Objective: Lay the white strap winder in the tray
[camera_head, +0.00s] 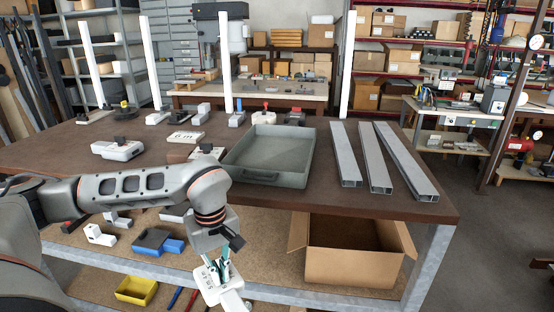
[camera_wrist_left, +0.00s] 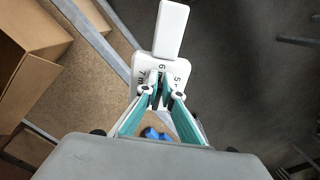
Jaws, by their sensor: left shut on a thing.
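My left gripper (camera_head: 218,263) hangs in front of the table's near edge and points downward. It is shut on the white strap winder (camera_head: 224,291), a pale flat piece with a long narrow end and dark printed figures. In the left wrist view the winder (camera_wrist_left: 171,32) sticks out beyond the two teal fingers (camera_wrist_left: 163,98), which hide part of its printed plate. The grey tray (camera_head: 277,148) lies on the tabletop, behind and to the right of the gripper, and looks empty. My right gripper is not in view.
Several grey profiles (camera_head: 374,160) lie right of the tray. White and grey parts (camera_head: 118,149) stand on the table (camera_head: 60,150) to the left; tall white profiles rise at its back. An open cardboard box (camera_head: 352,265) and a yellow bin (camera_head: 136,290) are below.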

